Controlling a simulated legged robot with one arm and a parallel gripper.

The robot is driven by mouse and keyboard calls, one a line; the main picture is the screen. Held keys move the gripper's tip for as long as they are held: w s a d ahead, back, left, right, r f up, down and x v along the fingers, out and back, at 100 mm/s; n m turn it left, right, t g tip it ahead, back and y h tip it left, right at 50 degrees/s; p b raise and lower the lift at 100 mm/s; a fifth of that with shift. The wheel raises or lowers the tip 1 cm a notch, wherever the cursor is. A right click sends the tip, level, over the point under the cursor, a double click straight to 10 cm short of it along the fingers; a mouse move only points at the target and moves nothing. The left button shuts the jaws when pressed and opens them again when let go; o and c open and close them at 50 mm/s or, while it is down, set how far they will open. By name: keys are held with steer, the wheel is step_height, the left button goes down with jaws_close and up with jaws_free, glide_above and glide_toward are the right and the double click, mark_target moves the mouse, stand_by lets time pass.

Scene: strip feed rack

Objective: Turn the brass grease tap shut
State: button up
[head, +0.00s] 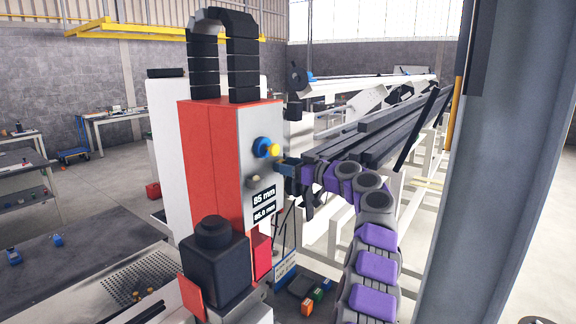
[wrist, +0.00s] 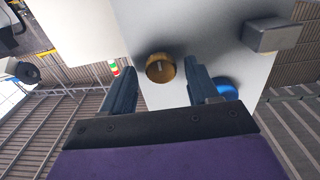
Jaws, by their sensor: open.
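The brass grease tap is a round golden knob (wrist: 160,68) with a slot or bar across its face, on the grey panel. In the head view it shows as a small yellow knob (head: 274,150) beside a blue knob (head: 262,147). My gripper (wrist: 162,75) is open, its two dark blue fingers apart, one to each side of the tap in the wrist view. I cannot tell whether the fingertips reach around it or touch it. In the head view my gripper (head: 283,162) is at the panel's right edge, just below and right of the tap.
The blue knob (wrist: 228,88) is close behind the right finger in the wrist view. A grey block (wrist: 272,35) sticks out from the panel. A red cabinet (head: 205,160) carries the panel, with a display (head: 264,204) below. Dark bars (head: 385,130) lie on the rack behind.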

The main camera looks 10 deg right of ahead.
steer(key=c, duration=1)
steer(key=shift+c, duration=0.2)
steer(key=shift+m, duration=0.3)
steer(key=m+p, duration=0.4)
steer(key=m, duration=0.4)
steer(key=m+p, duration=0.4)
steer(key=m, duration=0.5)
steer(key=shift+w+d+f, duration=0.1)
steer(key=shift+f, duration=0.1)
steer(key=shift+f+m, duration=0.1)
steer(key=shift+m, duration=0.2)
